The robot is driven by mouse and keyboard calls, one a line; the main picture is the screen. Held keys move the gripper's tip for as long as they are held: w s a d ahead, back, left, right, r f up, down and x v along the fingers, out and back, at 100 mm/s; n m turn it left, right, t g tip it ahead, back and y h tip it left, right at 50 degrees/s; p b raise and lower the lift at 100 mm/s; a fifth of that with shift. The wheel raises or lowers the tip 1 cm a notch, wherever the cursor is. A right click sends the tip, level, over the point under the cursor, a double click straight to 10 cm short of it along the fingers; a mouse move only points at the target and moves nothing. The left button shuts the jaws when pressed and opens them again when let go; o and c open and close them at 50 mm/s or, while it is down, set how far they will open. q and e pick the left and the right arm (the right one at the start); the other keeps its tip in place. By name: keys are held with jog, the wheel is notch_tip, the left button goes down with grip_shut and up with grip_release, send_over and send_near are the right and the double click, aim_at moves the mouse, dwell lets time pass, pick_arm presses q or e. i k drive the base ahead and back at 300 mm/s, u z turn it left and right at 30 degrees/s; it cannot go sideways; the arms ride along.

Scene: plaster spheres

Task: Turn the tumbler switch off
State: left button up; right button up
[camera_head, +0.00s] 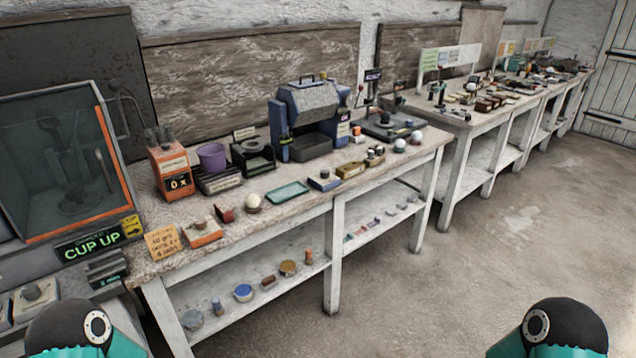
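A blue-grey boxy machine (309,103) with a dark open front stands on the near workbench (345,207) against the wall. It may be the tumbler, but I cannot read a label on it. Only teal and black parts of my arms show at the bottom left and bottom right corners. Neither gripper is in the picture.
An orange box (172,172), a purple pot (212,157), a teal tray (287,192) and pale balls crowd the bench. A glass-fronted cabinet (70,165) with a CUP UP sign (92,245) stands left. Another bench (470,122) runs behind right. The floor (480,260) at right is clear.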

aim_at(325, 174)
jog(key=z, duration=0.45)
jog(key=k, duration=1.1)
jog(key=z, duration=0.7)
jog(key=i, duration=1.35)
jog(key=u, duration=0.75)
jog(key=i, duration=1.25)
jog(key=u, duration=1.05)
jog(key=i, duration=0.65)
jog(key=u, duration=0.4)
jog(key=k, duration=0.9)
